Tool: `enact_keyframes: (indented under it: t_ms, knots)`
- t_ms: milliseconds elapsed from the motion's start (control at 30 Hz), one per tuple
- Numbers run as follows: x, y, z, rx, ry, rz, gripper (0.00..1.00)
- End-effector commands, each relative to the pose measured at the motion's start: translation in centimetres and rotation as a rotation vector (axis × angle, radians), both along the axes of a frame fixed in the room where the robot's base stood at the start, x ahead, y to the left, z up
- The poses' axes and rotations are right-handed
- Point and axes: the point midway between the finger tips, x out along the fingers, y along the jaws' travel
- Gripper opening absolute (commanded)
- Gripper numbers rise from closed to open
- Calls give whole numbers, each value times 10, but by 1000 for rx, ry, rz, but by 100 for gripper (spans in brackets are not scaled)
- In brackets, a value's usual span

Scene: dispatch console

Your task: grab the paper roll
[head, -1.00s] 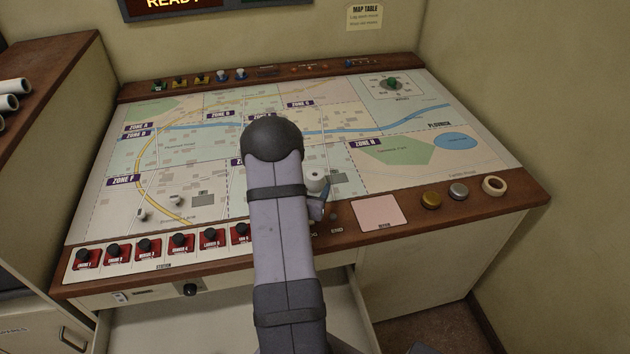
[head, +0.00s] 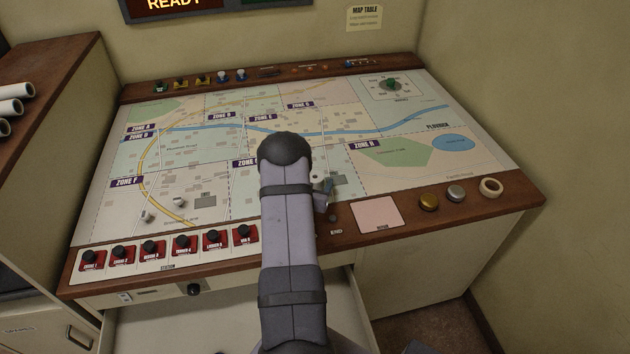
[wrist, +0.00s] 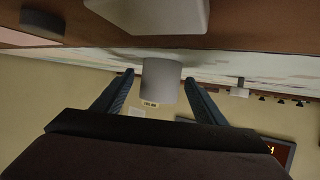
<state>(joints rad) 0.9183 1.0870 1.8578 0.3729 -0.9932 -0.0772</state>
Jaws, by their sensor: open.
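A small white paper roll (wrist: 161,80) stands between the two blue-grey fingers of my gripper (wrist: 158,77) in the wrist view, where the scene appears upside down. The fingers are open, one on each side of the roll, and I cannot tell whether either touches it. In the head view my own arm covers most of the gripper. Only part of a finger (head: 326,192) and a bit of the white roll (head: 317,176) show just right of the arm, over the front part of the map table (head: 410,170).
A cream ring (head: 491,187) and round buttons (head: 429,202) sit on the right front edge. Red switches (head: 181,243) line the left front edge. Small pale pieces (head: 178,202) stand on the map. Long white rolls (head: 10,107) lie on the left cabinet. A drawer (head: 200,325) is open below.

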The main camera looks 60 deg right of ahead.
Motion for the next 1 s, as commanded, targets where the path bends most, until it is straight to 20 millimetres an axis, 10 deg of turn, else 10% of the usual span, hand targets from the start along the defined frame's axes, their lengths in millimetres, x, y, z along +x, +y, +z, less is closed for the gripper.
enact_keyframes:
  t_ms: [300, 500, 1000]
  knots:
    - [1, -2, -2, 0, 0, 0, 65]
    - [1, -2, -1, 0, 0, 0, 20]
    - [1, -3, 5, -3, -2, 0, 20]
